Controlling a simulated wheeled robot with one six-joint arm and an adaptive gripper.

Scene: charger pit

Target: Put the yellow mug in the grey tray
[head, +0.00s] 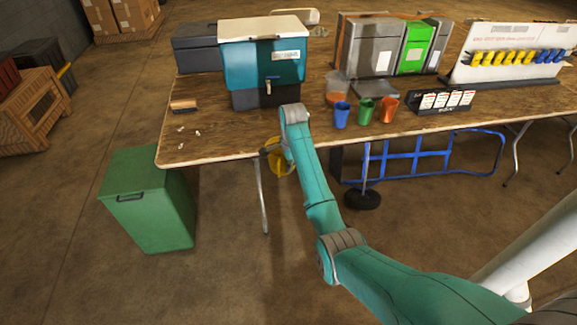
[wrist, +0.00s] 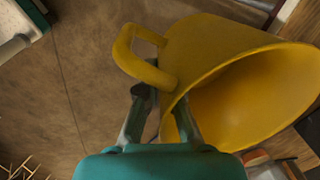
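The yellow mug (wrist: 235,80) fills much of the wrist view, tipped with its open mouth toward the lower right and its handle at the left. My gripper (wrist: 163,100) is shut on the mug's wall near the handle, one finger outside and one at the inside of the rim. In the head view the mug (head: 279,162) hangs off the floor at the table's front edge, partly hidden by my arm. My gripper there (head: 270,149) is mostly hidden too.
The wooden table (head: 225,130) holds a teal cooler (head: 262,60), blue (head: 341,115), green (head: 365,112) and orange (head: 389,110) cups, and a black card holder (head: 445,102). A green bin (head: 150,205) stands at left. A blue hand truck (head: 420,157) is under the table. The table's front left is mostly clear.

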